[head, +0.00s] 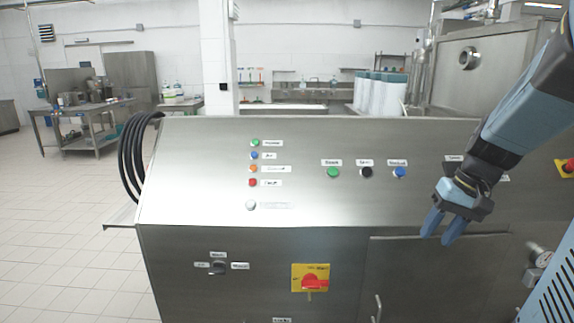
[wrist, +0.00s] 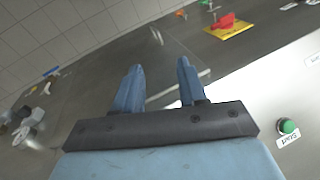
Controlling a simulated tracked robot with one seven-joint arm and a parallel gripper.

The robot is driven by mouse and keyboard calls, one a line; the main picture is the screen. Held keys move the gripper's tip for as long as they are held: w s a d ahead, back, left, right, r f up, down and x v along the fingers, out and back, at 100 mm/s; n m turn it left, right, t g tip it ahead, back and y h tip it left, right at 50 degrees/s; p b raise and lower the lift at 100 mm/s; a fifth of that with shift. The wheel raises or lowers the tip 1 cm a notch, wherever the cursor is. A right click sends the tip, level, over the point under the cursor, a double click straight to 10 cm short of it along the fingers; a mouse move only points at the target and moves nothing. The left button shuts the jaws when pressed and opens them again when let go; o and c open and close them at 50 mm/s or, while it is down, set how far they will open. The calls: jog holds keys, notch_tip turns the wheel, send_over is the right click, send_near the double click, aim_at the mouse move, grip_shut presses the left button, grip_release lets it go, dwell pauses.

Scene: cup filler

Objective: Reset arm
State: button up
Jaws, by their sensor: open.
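My gripper (head: 442,226) hangs from my blue arm at the right of the head view, in front of the right part of the steel control panel (head: 310,215). Its two blue fingers point down and are apart, with nothing between them. In the wrist view my gripper (wrist: 158,80) shows its fingers spread. A green button labelled Start (wrist: 287,126) lies to the right of them. A red switch on a yellow plate (wrist: 228,24) is beyond the fingers at the top right. The gripper touches no button that I can see.
The panel carries a green button (head: 333,172), a black button (head: 366,172) and a blue button (head: 400,172). A yellow plate with a red rotary switch (head: 310,281) is on the front face. Black hoses (head: 130,158) loop at the left. The tiled floor (head: 60,230) at left is clear.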

jog(key=s+a+r+n+t+h, duration=0.2)
jog(key=s+a+r+t+h, duration=0.1)
jog(key=s+a+r, duration=0.4)
jog(key=shift+s+a+r+t, duration=0.4)
jog(key=shift+s+a+t, duration=0.3)
jog(key=shift+s+a, duration=0.15)
